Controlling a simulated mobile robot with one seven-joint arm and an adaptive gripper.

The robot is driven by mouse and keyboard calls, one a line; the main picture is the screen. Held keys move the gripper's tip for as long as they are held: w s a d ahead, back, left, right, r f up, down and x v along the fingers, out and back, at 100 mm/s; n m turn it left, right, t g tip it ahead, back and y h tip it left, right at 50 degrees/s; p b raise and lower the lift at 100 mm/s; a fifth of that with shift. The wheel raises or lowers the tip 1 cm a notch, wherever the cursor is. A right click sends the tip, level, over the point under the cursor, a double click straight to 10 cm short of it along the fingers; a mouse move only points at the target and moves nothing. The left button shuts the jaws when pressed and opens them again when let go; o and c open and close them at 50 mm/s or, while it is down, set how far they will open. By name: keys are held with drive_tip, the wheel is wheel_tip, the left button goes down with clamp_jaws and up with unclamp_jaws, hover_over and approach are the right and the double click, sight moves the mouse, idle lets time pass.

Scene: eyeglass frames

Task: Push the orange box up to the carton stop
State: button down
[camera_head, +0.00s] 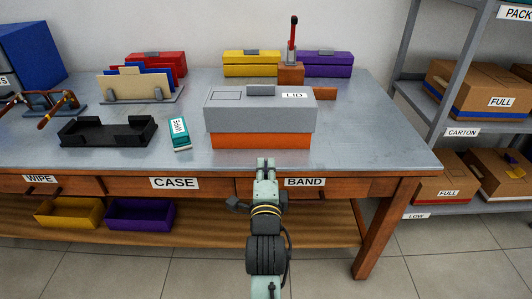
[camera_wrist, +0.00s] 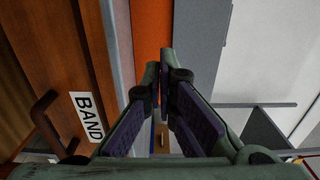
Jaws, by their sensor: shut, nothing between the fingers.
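The orange box (camera_head: 262,141) sits near the table's front edge under a grey lid marked LID (camera_head: 230,112). In the wrist view its orange side (camera_wrist: 152,28) and the grey lid (camera_wrist: 197,50) lie just beyond the fingertips. My gripper (camera_head: 262,163) is shut and empty at the table's front edge, in front of the box. It also shows in the wrist view (camera_wrist: 165,60). I cannot tell whether the fingertips touch the box. No carton stop is clearly identifiable; a brown-orange piece (camera_head: 325,93) shows behind the box's right end, partly hidden.
A teal-and-white box (camera_head: 180,134) and a black tray (camera_head: 107,132) stand left of the box. Behind are a red box (camera_head: 157,60), a yellow box (camera_head: 251,60), a purple box (camera_head: 327,62) and a block with a red-handled tool (camera_head: 291,73). Table to the right is clear.

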sight(266, 136)
drive_tip(key=shift+w+f+b, duration=0.25)
drive_tip(key=shift+w+b, duration=0.25)
drive_tip(key=shift+b, duration=2.1)
drive_tip(key=w, duration=0.9)
drive_tip(key=shift+r, duration=0.35)
